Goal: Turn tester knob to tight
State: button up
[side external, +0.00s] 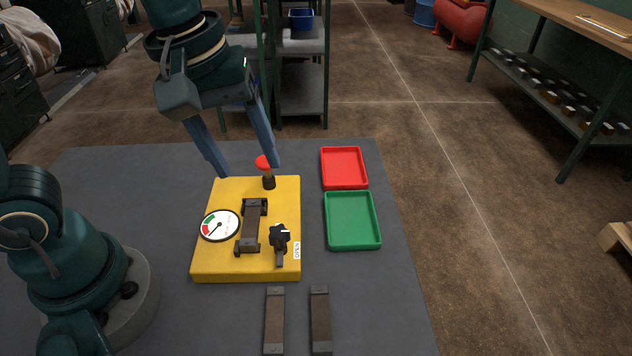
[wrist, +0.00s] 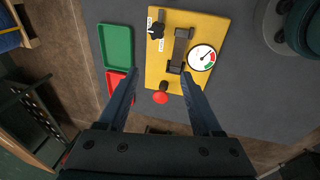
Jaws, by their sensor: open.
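The yellow tester (side external: 212,262) lies on the grey table. A black lobed knob (side external: 279,235) with a pale mark is at its front right, beside a white label reading OPEN (side external: 297,251); the knob also shows in the wrist view (wrist: 155,31). A brown block (side external: 251,226) sits between dark holders in the middle, with a round gauge (side external: 220,226) to its left. A red button (side external: 264,162) on a dark stem is at the back edge. My gripper (side external: 249,171) is open and empty above the back edge, near the red button and apart from the knob.
A red tray (side external: 344,167) and a green tray (side external: 352,220), both empty, lie right of the tester. Two brown bars with dark ends, a left one (side external: 274,320) and a right one (side external: 320,320), lie in front. The table is clear around them.

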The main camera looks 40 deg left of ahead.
aim_at(279, 231)
jog(key=d+f+g, duration=0.1)
jog(key=d+f, duration=0.1)
jog(key=w+d+f+g, duration=0.1)
jog(key=f, duration=0.1)
jog(key=shift+d+f, duration=0.3)
jog(key=shift+d, duration=0.1)
jog(key=shift+s+d+f+g, duration=0.15)
jog(key=shift+f+g, duration=0.15)
jog(key=shift+f, duration=2.55)
grip_shut()
